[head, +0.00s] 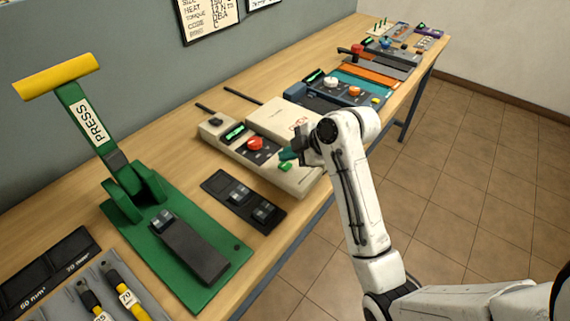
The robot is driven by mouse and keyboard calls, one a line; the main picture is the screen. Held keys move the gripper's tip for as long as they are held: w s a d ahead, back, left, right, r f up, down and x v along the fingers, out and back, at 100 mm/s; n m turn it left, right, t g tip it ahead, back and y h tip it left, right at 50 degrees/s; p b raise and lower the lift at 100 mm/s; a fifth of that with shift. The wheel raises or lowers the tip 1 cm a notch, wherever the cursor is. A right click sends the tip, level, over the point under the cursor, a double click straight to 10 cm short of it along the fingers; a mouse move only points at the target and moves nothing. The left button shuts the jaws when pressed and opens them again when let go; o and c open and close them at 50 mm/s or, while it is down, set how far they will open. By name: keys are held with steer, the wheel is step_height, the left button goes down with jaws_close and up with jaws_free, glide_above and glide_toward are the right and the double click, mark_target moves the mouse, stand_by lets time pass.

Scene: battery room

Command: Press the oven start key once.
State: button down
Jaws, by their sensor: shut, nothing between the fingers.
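The oven (272,121) is a beige box on the bench, with a front panel carrying a small green display (236,132), a red knob (255,143) and a green key (285,167) near its right front corner. I take this green key for the start key; its lettering is too small to read. My gripper (287,154) is shut and empty. It is just above and behind the green key in the picture, over the panel right of the red knob. I cannot tell whether the fingertips touch anything. My wrist hides the oven's right side.
A green press (210,270) with a yellow-handled lever stands at the left front. A dark tray (222,184) with metal pieces lies between press and oven. A blue device (350,95) and an orange-striped block (370,75) are farther along the bench. The tiled floor at right is clear.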

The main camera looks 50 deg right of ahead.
mark_target(288, 166)
steer(key=shift+f, duration=0.15)
steer(key=shift+f, duration=0.25)
steer(key=shift+f+b, duration=0.4)
steer(key=shift+f, duration=0.05)
stand_by(0.6)
stand_by(0.4)
steer(key=shift+r+p, duration=0.85)
steer(key=shift+r, duration=0.05)
step_height(288, 166, up, 5)
steer(key=p, duration=0.4)
stand_by(0.7)
